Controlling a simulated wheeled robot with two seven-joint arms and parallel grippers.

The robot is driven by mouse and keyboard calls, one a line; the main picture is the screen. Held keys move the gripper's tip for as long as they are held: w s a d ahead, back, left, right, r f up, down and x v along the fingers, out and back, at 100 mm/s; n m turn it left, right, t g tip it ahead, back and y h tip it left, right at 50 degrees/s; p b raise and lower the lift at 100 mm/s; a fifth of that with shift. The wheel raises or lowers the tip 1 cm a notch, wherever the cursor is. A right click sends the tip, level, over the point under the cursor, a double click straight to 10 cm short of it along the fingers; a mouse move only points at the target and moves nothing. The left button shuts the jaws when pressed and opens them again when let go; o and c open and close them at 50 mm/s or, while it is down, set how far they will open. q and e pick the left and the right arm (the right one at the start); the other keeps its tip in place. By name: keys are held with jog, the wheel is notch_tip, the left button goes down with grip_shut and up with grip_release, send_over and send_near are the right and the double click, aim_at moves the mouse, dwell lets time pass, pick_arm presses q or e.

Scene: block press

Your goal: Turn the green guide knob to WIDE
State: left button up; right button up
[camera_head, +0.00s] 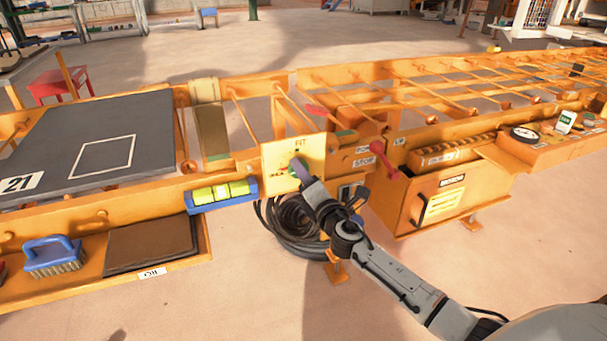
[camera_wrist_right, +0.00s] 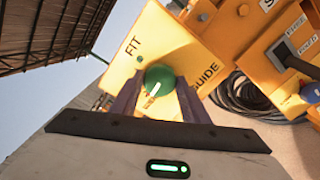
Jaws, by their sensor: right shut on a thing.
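The green guide knob (camera_wrist_right: 158,79) sits on a yellow plate (camera_head: 280,158) on the front of the orange frame. The plate reads FIT and, in the right wrist view, GUIDE. My right gripper (camera_head: 300,172) reaches the plate from the lower right and is shut on the knob. In the right wrist view its two fingers (camera_wrist_right: 157,95) lie on either side of the knob. My left gripper is not in view.
A dark slab (camera_head: 95,145) marked 21 lies on the left bed.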

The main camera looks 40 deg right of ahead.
jog(key=o, duration=0.9)
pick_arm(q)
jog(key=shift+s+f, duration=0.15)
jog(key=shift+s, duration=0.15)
pick_arm(e)
jog(key=shift+o, duration=0.8)
pick_arm(q)
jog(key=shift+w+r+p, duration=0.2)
jog(key=shift+p, duration=0.35)
pick_arm(e)
jog(key=v, duration=1)
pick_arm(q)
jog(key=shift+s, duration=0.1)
pick_arm(e)
jog(key=shift+s+a, duration=0.1)
